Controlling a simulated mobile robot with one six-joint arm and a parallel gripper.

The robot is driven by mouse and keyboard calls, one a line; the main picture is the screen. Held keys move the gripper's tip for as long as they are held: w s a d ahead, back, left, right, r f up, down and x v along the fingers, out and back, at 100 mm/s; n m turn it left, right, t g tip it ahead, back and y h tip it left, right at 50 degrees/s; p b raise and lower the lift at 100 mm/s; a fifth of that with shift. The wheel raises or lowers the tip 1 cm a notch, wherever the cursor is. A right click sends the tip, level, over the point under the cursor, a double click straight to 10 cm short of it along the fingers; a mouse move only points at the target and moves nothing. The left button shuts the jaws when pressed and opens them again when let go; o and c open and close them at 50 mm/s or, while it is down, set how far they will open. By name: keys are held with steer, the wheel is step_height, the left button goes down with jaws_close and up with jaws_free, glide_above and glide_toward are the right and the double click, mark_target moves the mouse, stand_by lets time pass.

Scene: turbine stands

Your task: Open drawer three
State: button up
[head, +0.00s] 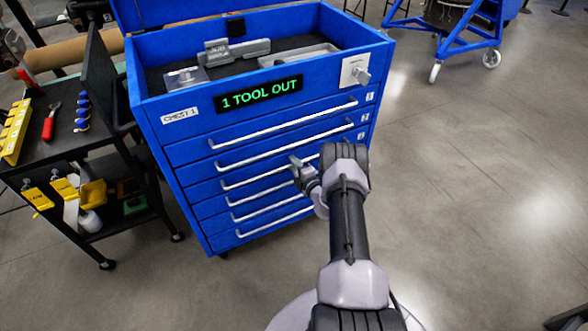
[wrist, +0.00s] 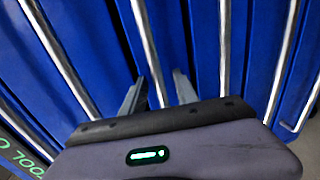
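The blue tool chest (head: 185,140) has a stack of drawers, each with a long silver bar handle, and all look shut. The third handle down (head: 245,180) is partly hidden behind my gripper (head: 297,165), which is at the chest's front. In the wrist view, my gripper (wrist: 160,92) is open. Its two fingers point at the drawer fronts, with one bar handle (wrist: 148,45) running between them. I see no firm contact. The drawer numbers are too small to read surely, so I cannot tell for certain which drawer this handle belongs to.
A display (head: 260,94) on the chest reads "1 TOOL OUT". A grey tray (head: 298,56) and metal parts lie in the open top. A black tool cart (head: 62,130) stands close at the left. A blue wheeled stand (head: 450,42) is at the back right. The floor at right is clear.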

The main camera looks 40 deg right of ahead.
steer(key=shift+w+d, duration=0.1)
steer(key=shift+w, duration=0.2)
steer(key=shift+c, duration=0.5)
jaws_close()
steer(key=shift+s, duration=0.1)
stand_by(0.7)
